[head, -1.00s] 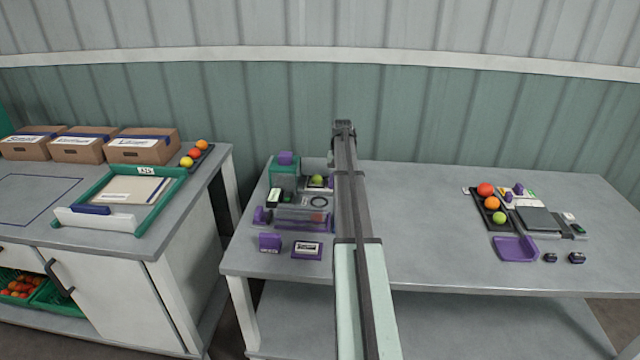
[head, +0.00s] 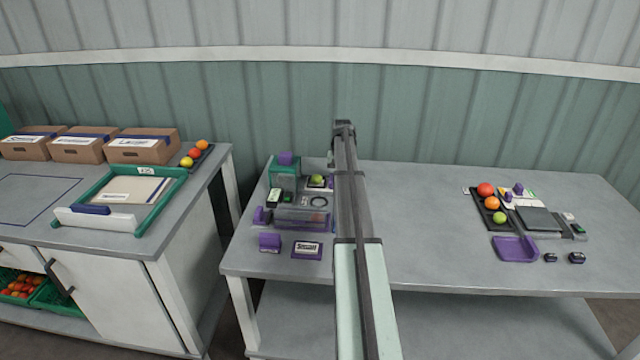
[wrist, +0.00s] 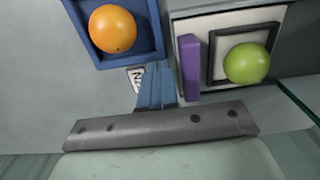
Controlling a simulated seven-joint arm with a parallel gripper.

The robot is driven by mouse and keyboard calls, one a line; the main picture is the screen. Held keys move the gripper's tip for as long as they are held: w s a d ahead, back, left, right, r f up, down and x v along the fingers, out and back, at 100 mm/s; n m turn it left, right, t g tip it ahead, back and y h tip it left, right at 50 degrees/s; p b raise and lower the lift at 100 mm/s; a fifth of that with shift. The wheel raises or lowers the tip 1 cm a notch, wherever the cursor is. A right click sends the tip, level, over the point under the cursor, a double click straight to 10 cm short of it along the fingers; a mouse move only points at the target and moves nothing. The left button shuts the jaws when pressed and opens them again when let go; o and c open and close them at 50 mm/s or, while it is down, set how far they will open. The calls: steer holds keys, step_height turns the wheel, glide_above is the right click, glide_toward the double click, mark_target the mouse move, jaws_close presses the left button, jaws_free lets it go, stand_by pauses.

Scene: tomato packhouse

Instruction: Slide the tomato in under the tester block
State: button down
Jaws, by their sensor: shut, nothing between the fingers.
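A green tomato (wrist: 247,63) sits inside a black square frame on a pale plate in the wrist view. It also shows in the head view (head: 317,180), just right of the teal stand with a purple top (head: 285,172), which looks like the tester. The tomato is beside the stand, not beneath it. My gripper (wrist: 155,85) has its blue fingers shut and empty, left of a purple upright piece (wrist: 189,67) at the plate's edge. The purple piece stands between the fingers and the tomato. In the head view my arm hides the fingers.
An orange tomato (wrist: 112,29) lies in a blue tray (wrist: 152,45) left of the fingers. A clear-sided holder (head: 300,216) and a purple-edged card (head: 307,250) lie in front of the stand. A dark tray of tomatoes (head: 478,213) is far right.

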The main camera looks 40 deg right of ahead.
mark_target(310, 183)
steer(key=shift+w+a, duration=4.05)
stand_by(4.0)
